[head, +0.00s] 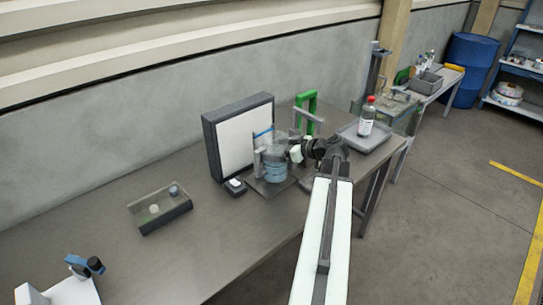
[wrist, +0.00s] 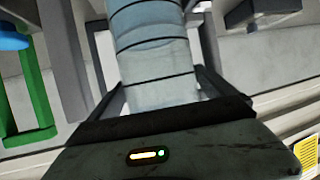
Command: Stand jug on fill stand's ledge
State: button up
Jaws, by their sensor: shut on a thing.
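The jug (head: 274,168) is a clear bluish cylinder with dark bands, near the middle of the bench. It fills the upper middle of the wrist view (wrist: 155,52). My gripper (head: 292,155) reaches it from the right, and its dark fingers lie on both sides of the jug in the wrist view (wrist: 160,95), shut on it. The fill stand appears to be the grey upright (head: 257,162) with a blue part on top, rising from a dark base plate (head: 258,188). The jug looks upright beside the upright. Its underside and the ledge are hidden, so contact is unclear.
A white panel in a dark frame (head: 238,140) stands behind. A small dark box (head: 235,187) is left of the stand. A green frame (head: 313,108) stands behind the gripper. A red-capped bottle (head: 366,118) stands on a grey tray (head: 350,136). An open box (head: 147,224) lies left.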

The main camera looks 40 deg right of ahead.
notch_tip(320, 180, down, 4)
jog(key=b, duration=0.4)
jog(key=shift+w+r, duration=0.15)
jog(key=shift+r, duration=0.1)
jog(key=shift+f, duration=0.15)
jog(key=o, duration=1.7)
jog(key=shift+s+r+p, duration=0.4)
jog(key=shift+s+p, duration=0.05)
jog(key=shift+p, duration=0.1)
jog(key=p+v, duration=0.4)
jog(key=v, duration=0.7)
jog(key=shift+s+d, duration=0.1)
jog(key=shift+s, duration=0.05)
